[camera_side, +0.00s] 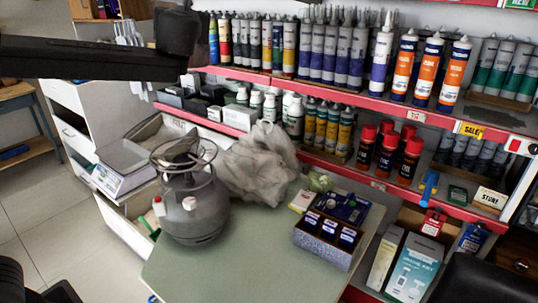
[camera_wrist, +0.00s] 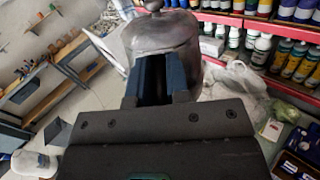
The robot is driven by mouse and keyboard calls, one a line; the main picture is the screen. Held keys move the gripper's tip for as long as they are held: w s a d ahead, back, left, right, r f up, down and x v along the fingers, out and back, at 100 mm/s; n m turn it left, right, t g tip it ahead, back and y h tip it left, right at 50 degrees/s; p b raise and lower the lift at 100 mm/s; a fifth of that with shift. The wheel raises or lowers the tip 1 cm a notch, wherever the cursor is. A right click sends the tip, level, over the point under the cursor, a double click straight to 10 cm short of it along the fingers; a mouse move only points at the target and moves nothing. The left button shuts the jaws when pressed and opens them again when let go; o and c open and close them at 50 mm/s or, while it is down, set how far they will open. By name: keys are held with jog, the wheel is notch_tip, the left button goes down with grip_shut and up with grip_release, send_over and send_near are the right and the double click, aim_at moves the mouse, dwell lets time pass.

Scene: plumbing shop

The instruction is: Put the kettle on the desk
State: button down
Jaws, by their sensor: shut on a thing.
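In the wrist view my gripper (camera_wrist: 155,82) has its two dark blue fingers shut on a grey metal vessel, the kettle (camera_wrist: 168,38). Its rounded body and a small knob show at the top of the picture, and the fingers and gripper body hide its lower part.
A grey gas cylinder (camera_side: 192,218) with a ring collar stands on the desk's left. A crumpled plastic bag (camera_side: 258,165) lies behind it, and a box of blue packs (camera_side: 322,252) stands at right. A scale (camera_side: 125,160) is at left; shelves of bottles (camera_side: 330,50) line the back.

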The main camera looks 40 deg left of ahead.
jog(key=w+d, duration=0.3)
jog(key=d, duration=0.6)
jog(key=w+d, duration=0.3)
jog(key=d, duration=0.7)
notch_tip(320, 180, down, 52)
jog(key=n, duration=0.1)
jog(key=shift+w+a+f+t+h, duration=0.2)
jog(key=shift+t+h, duration=0.1)
jog(key=shift+t, duration=0.1)
jog(key=c, duration=1.6)
grip_release()
jog(key=shift+f, duration=0.2)
jog(key=o, duration=0.5)
